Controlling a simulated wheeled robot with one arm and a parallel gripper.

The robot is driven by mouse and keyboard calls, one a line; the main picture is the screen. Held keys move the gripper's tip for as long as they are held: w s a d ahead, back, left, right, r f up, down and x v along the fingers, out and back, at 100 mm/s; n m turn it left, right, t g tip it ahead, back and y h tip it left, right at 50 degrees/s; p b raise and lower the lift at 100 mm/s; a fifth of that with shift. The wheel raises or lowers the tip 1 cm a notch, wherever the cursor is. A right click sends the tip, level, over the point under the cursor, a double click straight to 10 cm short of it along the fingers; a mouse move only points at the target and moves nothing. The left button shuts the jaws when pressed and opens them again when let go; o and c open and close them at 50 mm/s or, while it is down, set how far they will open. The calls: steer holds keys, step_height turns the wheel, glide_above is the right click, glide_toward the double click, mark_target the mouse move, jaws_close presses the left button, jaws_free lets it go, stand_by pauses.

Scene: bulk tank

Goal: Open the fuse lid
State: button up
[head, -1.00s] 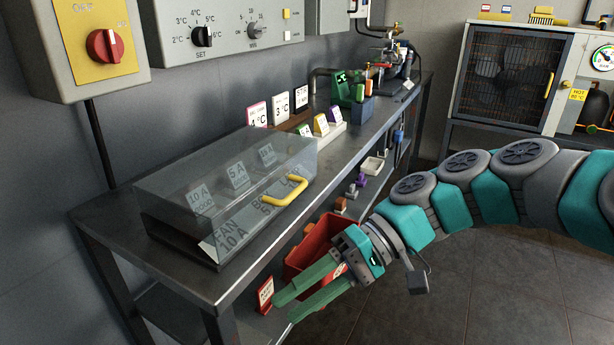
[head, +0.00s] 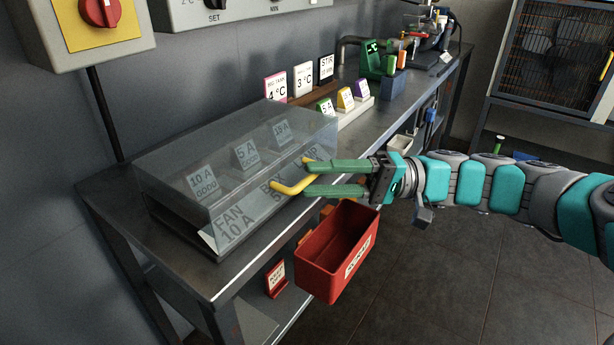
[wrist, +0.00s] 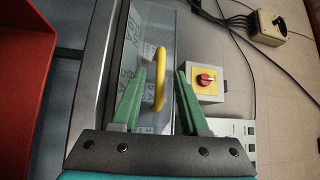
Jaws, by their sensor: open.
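The fuse lid (head: 225,150) is a clear, greyish box cover on the steel bench, and it is shut. Its yellow handle (head: 292,184) sticks out at the front right; it also shows in the wrist view (wrist: 159,80). Cards marked 10 A, 5 A and 15 A show through the lid. My gripper (head: 308,178) is open at the handle, with its green fingers pointing left.
A red bin (head: 338,250) hangs at the bench front below my gripper. Small cards (head: 302,80) and coloured fuse holders (head: 345,100) stand behind and right of the lid. A red rotary switch (head: 100,12) is on the wall.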

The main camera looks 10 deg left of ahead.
mark_target(258, 164)
steer(key=shift+x, duration=1.35)
steer(key=shift+d, duration=0.1)
jaws_close()
